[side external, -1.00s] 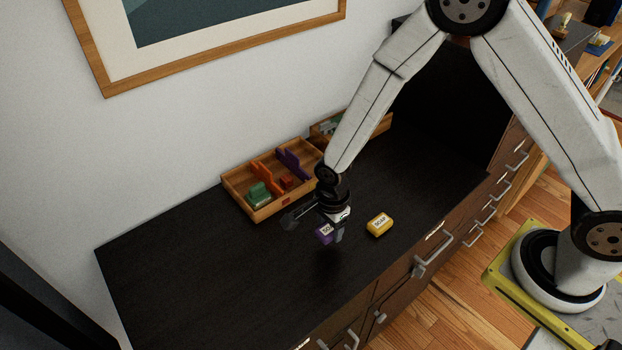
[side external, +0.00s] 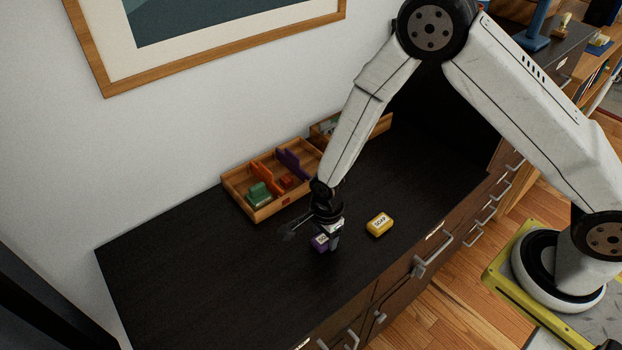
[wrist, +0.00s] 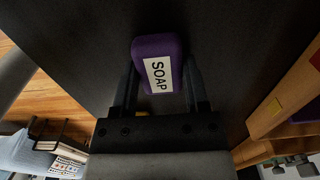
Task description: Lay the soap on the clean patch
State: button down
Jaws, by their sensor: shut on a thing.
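A purple soap (side external: 319,243) with a white SOAP label is between my gripper's fingers, low over or on the dark desktop (side external: 190,270). My gripper (side external: 331,243) points down and is shut on this soap. In the wrist view the purple soap (wrist: 158,72) sits between the two fingers of my gripper (wrist: 158,85), label facing the camera. A yellow soap (side external: 379,224) with a white label lies on the desktop just right of my gripper. I cannot make out a clean patch in either view. Whether the purple soap touches the desktop is unclear.
A wooden tray (side external: 233,192) with green, orange, red and purple pieces stands behind my gripper, near the wall. Another wooden box (side external: 383,124) is partly hidden by my arm. The desktop's left part is clear. Drawers with handles line the front edge.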

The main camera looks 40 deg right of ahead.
aim_at(325, 237)
jog(key=shift+f, duration=0.2)
jog(key=shift+c, duration=0.5)
grip_release()
jog(key=shift+r, duration=0.15)
notch_tip(325, 237, up, 12)
dwell(0.6)
jog(key=shift+d+r, duration=0.1)
dwell(0.4)
